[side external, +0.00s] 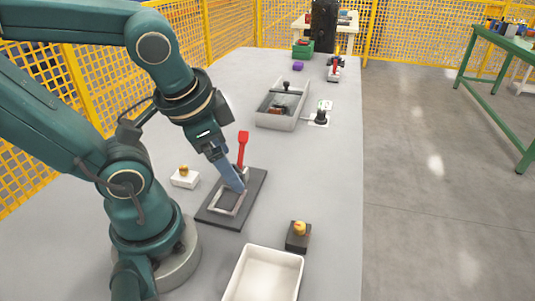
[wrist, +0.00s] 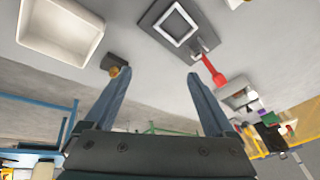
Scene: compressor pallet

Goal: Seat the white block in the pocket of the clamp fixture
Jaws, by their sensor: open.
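The white block (side external: 183,181) has an orange-yellow knob on top and stands on the table left of the clamp fixture; a white edge at the top of the wrist view (wrist: 235,3) looks like it. The clamp fixture (side external: 257,187) is a dark plate with a pale square frame around an empty pocket and a raised red handle. The fixture also shows in the wrist view (wrist: 152,20), with its red handle (wrist: 213,72). My gripper (side external: 240,187) is open and empty, overlapping the fixture in the side view. Its fingers are spread in the wrist view (wrist: 160,74).
A dark block (side external: 297,241) with an orange-yellow knob stands right of the fixture. An empty white tray (side external: 264,252) is at the front. A grey bin (side external: 271,121) with parts and a small white-based item (side external: 319,121) stand behind. The table's right side is mostly clear.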

